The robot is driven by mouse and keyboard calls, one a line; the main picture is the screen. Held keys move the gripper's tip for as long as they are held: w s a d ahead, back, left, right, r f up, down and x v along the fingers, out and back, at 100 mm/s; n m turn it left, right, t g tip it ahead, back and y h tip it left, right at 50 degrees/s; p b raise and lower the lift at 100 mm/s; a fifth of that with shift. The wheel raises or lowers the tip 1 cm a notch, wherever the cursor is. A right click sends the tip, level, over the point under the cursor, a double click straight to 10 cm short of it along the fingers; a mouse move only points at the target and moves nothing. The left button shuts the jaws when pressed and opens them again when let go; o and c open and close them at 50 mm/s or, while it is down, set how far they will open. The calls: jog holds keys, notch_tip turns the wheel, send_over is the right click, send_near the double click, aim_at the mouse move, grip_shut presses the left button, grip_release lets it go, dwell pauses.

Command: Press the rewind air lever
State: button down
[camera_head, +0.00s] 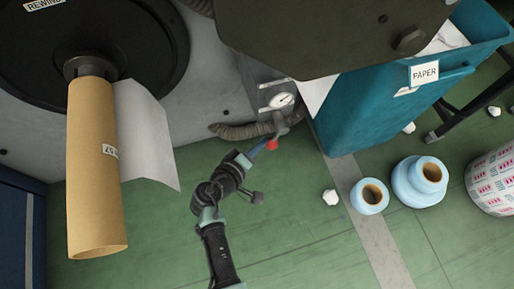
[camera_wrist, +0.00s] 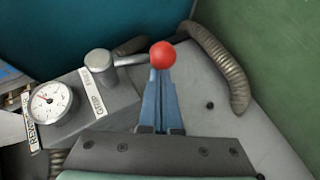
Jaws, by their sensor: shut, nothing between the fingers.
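The air lever has a red ball knob (camera_head: 273,147) at the end of a short metal rod. In the wrist view the red knob (camera_wrist: 162,55) stands at upper middle, its rod running left to a grey cylindrical pivot (camera_wrist: 99,63). A label reading GRIP (camera_wrist: 93,92) is beside the pivot. My gripper (camera_head: 267,144) is shut and empty, with its fingertips at the knob. In the wrist view the blue fingers of my gripper (camera_wrist: 161,72) end right at the knob's lower edge. I cannot tell whether they touch it.
A round pressure gauge (camera_head: 281,100) sits on the grey box by the lever. A corrugated hose (camera_head: 240,131) runs nearby. A teal PAPER bin (camera_head: 365,105) stands to the right, and a brown core tube (camera_head: 95,170) to the left. Blue rolls (camera_head: 418,182) stand on the green floor.

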aim_at(268, 147)
jog(key=d+f+h+b, duration=0.1)
jog(key=b, duration=0.1)
jog(key=d+f+n+t+h+b, duration=0.1)
jog(key=b, duration=0.2)
jog(key=shift+w+d+f+t+b, duration=0.25)
jog(key=shift+w+f+t+b, duration=0.05)
jog(key=shift+w+b, duration=0.1)
jog(key=shift+w+d+f+b, duration=0.15)
jog(key=shift+d+b, duration=0.05)
jog(key=shift+d, duration=0.35)
jog(key=shift+w+d+f+b, duration=0.1)
jog(key=shift+w+d+b, duration=0.05)
jog(key=shift+d, duration=0.35)
jog(key=shift+w+d, duration=0.15)
jog(key=shift+d, duration=0.35)
